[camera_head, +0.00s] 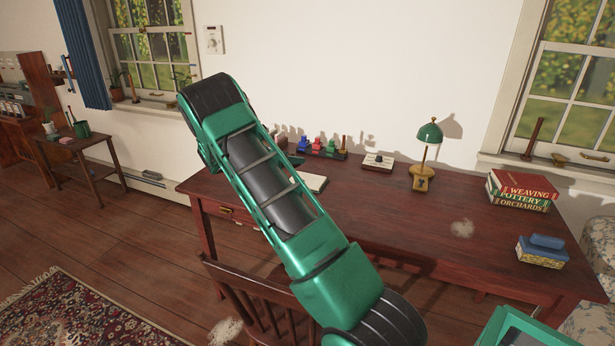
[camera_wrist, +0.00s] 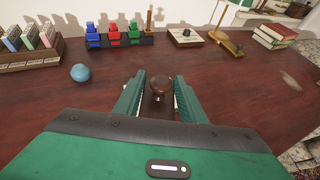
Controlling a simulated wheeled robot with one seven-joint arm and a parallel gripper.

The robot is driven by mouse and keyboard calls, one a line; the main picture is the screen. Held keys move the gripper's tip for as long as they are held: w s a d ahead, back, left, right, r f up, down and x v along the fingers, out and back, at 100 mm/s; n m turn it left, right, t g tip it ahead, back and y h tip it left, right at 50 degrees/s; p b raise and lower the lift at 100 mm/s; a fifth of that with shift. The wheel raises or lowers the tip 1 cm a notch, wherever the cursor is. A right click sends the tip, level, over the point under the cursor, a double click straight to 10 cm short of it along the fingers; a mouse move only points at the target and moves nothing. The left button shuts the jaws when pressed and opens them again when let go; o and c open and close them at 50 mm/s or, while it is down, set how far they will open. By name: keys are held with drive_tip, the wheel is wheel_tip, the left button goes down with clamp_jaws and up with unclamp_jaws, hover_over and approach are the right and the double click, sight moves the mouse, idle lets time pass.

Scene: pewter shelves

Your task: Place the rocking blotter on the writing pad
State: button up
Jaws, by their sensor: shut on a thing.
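My gripper (camera_wrist: 158,92) is shut on the rocking blotter (camera_wrist: 160,84), a dark brown piece with a round knob, held between the two green fingers. The blotter's lower part is hidden by my gripper. In the head view my arm hides both gripper and blotter. A pale flat slab that looks like the writing pad (camera_head: 313,182) lies on the desk, partly hidden behind my arm. I cannot make it out in the wrist view, where my gripper covers the near desk. I cannot tell the blotter's height above the desk.
On the desk (camera_head: 400,215) stand an ink bottle rack (camera_head: 325,153), a cream block with a dark top piece (camera_head: 378,161), a green lamp (camera_head: 429,134), stacked books (camera_head: 522,190) and a blue-topped stack (camera_head: 541,250). A blue ball (camera_wrist: 80,73) and card rack (camera_wrist: 30,60) are left. A chair (camera_head: 250,300) stands in front.

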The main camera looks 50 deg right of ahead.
hover_over(308, 178)
wheel_tip(308, 178, down, 6)
drive_tip(key=shift+r, duration=0.2)
drive_tip(key=shift+f, duration=2)
drive_tip(key=o, duration=1.3)
drive_tip(key=shift+f, duration=0.1)
